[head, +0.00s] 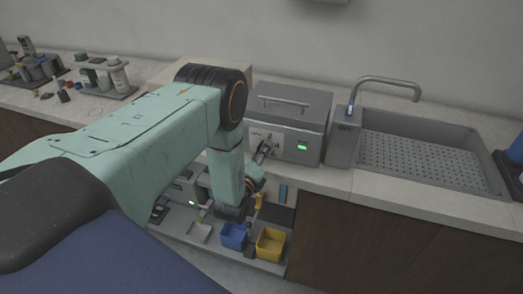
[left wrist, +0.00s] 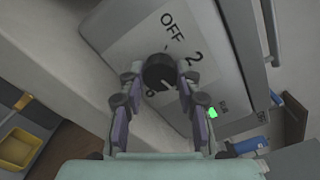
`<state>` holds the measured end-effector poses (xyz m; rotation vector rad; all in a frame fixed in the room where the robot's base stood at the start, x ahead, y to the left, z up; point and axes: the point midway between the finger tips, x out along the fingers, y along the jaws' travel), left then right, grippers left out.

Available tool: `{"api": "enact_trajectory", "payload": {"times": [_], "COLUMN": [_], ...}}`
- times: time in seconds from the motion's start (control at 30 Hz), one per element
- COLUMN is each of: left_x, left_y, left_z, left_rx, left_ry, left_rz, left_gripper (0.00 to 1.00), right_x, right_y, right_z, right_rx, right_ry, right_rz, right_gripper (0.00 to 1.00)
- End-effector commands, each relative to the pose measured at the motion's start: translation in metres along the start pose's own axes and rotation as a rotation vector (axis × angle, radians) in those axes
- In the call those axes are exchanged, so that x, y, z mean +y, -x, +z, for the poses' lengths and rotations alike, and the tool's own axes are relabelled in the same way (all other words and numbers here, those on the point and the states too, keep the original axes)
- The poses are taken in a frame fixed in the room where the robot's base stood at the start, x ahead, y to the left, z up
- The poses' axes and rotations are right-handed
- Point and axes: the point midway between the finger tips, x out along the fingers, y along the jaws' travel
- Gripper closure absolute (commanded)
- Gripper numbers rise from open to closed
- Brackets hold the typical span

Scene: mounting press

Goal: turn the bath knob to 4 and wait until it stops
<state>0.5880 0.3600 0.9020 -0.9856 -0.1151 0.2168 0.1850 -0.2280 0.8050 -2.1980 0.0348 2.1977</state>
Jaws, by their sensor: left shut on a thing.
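The bath (head: 292,105) is a grey metal box with a lid handle, standing on the counter left of the sink. Its front panel carries a lit green display (head: 302,147), which also shows in the left wrist view (left wrist: 213,112). The round black bath knob (left wrist: 160,72) sits on a white plate printed OFF and 2; another mark at its lower left is partly hidden. I cannot read the knob's setting surely. My left gripper (head: 262,154) is at the panel. In the left wrist view its two fingers (left wrist: 160,76) are shut on the knob from both sides.
The sink (head: 425,160) with its curved tap (head: 390,82) is right of the bath. A blue bin (head: 234,236) and a yellow bin (head: 270,245) stand on the low shelf below my left gripper. Racks with bottles (head: 105,75) stand at the left of the counter.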

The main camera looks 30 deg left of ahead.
Motion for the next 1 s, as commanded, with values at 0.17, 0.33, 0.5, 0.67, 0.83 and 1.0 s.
{"api": "enact_trajectory", "payload": {"times": [0.17, 0.33, 0.5, 0.67, 0.83, 1.0], "left_x": [-0.0018, -0.0018, -0.0020, -0.0020, -0.0013, -0.0008], "left_y": [-0.0018, -0.0019, -0.0021, -0.0021, -0.0013, -0.0008], "left_z": [0.0023, 0.0023, 0.0025, 0.0024, 0.0015, 0.0009], "left_rx": [-0.007, -0.007, -0.008, -0.007, -0.005, -0.003], "left_ry": [-0.026, -0.032, -0.031, -0.031, -0.031, -0.031], "left_rz": [-0.004, -0.005, -0.006, -0.006, -0.004, -0.002], "left_gripper": [0.98, 0.98, 0.98, 0.60, 0.46, 0.44], "right_x": [0.0000, 0.0000, 0.0000, 0.0000, 0.0000, 0.0000], "right_y": [0.0015, 0.0016, 0.0015, 0.0015, 0.0015, 0.0015], "right_z": [0.0000, 0.0000, 0.0000, 0.0000, 0.0000, 0.0000], "right_rx": [0.000, 0.000, 0.000, 0.000, 0.000, 0.000], "right_ry": [0.000, 0.000, 0.000, 0.000, 0.000, 0.000], "right_rz": [0.000, 0.000, 0.000, 0.000, 0.000, 0.000], "right_gripper": [0.60, 0.60, 0.60, 0.60, 0.60, 0.60]}}
